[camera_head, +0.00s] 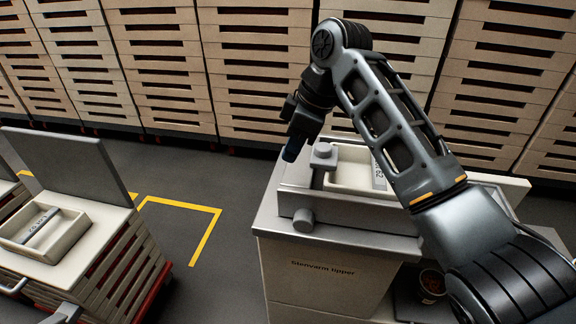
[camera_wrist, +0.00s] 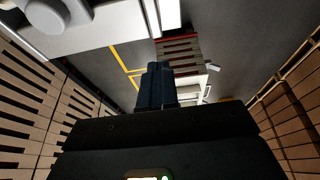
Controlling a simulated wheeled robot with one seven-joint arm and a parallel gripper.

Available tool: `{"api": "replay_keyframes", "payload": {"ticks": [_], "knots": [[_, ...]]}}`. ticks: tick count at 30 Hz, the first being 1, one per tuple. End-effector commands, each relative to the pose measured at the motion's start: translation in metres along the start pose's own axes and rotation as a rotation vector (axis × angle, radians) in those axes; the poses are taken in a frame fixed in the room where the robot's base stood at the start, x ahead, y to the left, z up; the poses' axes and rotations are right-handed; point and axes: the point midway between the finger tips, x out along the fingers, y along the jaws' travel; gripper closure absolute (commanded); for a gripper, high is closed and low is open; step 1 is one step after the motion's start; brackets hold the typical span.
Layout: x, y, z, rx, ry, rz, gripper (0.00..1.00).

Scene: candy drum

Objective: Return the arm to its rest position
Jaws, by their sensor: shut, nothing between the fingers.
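My arm reaches up from the lower right of the head view, bends at a high elbow and hangs down at its far end. My gripper (camera_head: 291,152) points down at the left side of the grey tipper machine (camera_head: 345,243), close to its knobbed clamp (camera_head: 322,158). I cannot tell the exact gap between them. In the wrist view the dark fingers (camera_wrist: 158,72) are together with nothing between them.
Stacks of wooden trays (camera_head: 255,70) line the back. At left, a stack (camera_head: 125,245) carries a pale tray (camera_head: 75,236) with a label, beside a raised grey panel (camera_head: 68,170). A dark cup (camera_head: 432,283) stands low at right. The floor with yellow lines (camera_head: 205,236) is clear between.

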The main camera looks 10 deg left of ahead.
Motion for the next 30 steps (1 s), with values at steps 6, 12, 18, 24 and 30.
{"api": "replay_keyframes", "payload": {"ticks": [6, 12, 18, 24, 30], "knots": [[-0.010, 0.000, -0.001, 0.000, 0.001, 0.000, 1.00], [-0.011, 0.000, -0.001, 0.000, 0.001, 0.000, 1.00], [0.006, -0.005, 0.002, 0.022, 0.027, 0.006, 1.00], [0.066, -0.028, 0.015, 0.138, 0.150, 0.054, 1.00], [0.122, -0.060, 0.036, 0.302, 0.290, 0.126, 1.00]]}}
